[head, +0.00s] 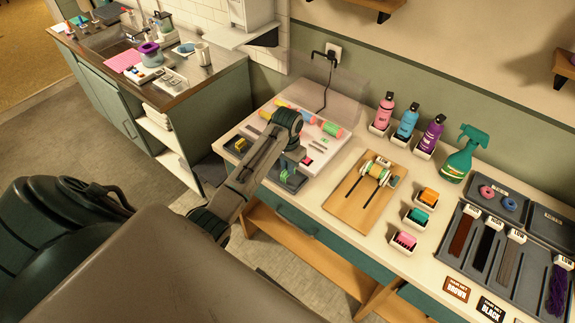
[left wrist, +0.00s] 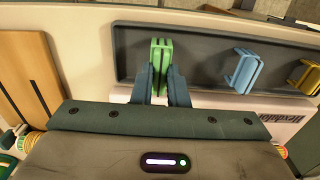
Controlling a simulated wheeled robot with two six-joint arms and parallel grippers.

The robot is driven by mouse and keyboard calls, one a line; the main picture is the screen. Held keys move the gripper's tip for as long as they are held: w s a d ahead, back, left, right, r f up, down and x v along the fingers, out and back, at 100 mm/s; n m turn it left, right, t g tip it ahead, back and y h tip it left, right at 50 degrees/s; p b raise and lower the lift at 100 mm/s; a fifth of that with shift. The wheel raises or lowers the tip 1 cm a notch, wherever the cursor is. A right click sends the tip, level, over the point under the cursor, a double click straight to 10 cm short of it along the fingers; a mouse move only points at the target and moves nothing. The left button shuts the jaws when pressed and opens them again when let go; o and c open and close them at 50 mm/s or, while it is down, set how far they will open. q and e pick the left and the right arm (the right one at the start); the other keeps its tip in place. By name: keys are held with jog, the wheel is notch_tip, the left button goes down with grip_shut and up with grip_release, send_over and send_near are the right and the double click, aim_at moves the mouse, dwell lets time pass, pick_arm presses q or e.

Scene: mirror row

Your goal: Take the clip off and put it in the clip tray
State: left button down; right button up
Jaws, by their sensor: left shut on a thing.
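My left gripper (head: 285,171) is shut on a green clip (left wrist: 161,62), which stands upright between the two fingers in the left wrist view. In the head view the green clip (head: 283,176) shows just under the jaws. The dark grey clip tray (left wrist: 203,55) lies under it, and the clip is over one end of that tray; I cannot tell whether it touches the floor. A blue clip (left wrist: 243,72) and a yellow clip (left wrist: 308,75) sit in the same tray. In the head view my arm hides the tray's middle. My right gripper is not in view.
A white device (head: 322,152) with coloured rollers (head: 333,130) stands behind the tray. A wooden board (head: 349,206) with a wound roller is to its right. Bottles (head: 408,121), small coloured blocks (head: 418,217) and a grey strand tray (head: 470,260) stand farther right.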

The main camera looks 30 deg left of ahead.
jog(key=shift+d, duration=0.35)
pick_arm(q)
jog(key=shift+p, duration=0.35)
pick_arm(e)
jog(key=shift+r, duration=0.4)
pick_arm(q)
jog(key=shift+f, duration=0.15)
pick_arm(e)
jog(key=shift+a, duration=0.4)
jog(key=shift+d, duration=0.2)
pick_arm(q)
jog(key=c, duration=1)
grip_release()
jog(key=shift+c, duration=0.2)
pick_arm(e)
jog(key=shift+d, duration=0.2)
